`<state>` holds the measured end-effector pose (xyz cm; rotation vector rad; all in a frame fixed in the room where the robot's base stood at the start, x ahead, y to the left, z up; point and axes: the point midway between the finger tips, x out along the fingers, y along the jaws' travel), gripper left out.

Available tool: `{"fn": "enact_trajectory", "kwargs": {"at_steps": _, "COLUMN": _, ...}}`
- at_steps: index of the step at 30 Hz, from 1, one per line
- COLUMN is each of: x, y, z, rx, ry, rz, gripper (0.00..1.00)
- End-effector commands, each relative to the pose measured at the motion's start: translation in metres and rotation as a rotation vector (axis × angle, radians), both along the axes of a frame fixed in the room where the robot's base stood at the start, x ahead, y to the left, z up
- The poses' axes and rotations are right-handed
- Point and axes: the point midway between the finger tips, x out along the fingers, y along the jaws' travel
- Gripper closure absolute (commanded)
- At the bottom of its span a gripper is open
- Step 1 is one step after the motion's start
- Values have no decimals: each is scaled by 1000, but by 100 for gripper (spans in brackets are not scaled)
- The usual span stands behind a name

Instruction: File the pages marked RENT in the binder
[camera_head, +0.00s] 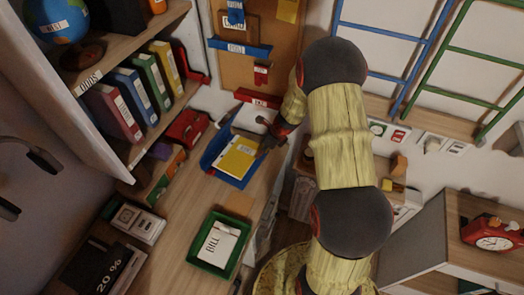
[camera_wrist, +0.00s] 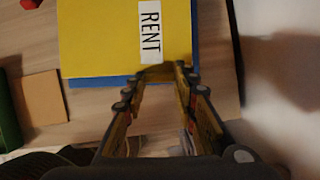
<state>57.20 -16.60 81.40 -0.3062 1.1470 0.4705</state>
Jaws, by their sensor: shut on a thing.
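A flat yellow piece marked RENT (camera_head: 238,158) lies over a blue tray or folder (camera_head: 214,150) on the desk. In the wrist view the yellow RENT piece (camera_wrist: 105,35) fills the top, with a blue edge (camera_wrist: 100,82) below it. I cannot tell whether it is a loose page or a cover. My gripper (camera_head: 270,140) is at its right side in the head view. In the wrist view my gripper (camera_wrist: 161,72) has its fingertips at the yellow edge, shut on it. Upright binders, red (camera_head: 112,112), blue (camera_head: 136,97), green (camera_head: 155,82) and yellow (camera_head: 168,67), stand on the shelf.
A green tray (camera_head: 200,262) with a paper marked BILL (camera_head: 220,244) stands at the front of the desk. A red case (camera_head: 187,127) is near the shelf. A corkboard (camera_head: 268,50) is on the back wall. Bare wood (camera_head: 185,205) shows between the trays.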

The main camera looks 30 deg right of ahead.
Motion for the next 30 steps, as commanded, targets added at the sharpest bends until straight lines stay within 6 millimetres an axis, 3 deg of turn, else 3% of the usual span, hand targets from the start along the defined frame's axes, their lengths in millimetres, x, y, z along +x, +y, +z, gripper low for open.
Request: {"fn": "enact_trajectory", "kwargs": {"at_steps": 30, "x": 0, "y": 0, "z": -24, "rx": 0, "ry": 0, "rz": 1, "gripper": 98}}
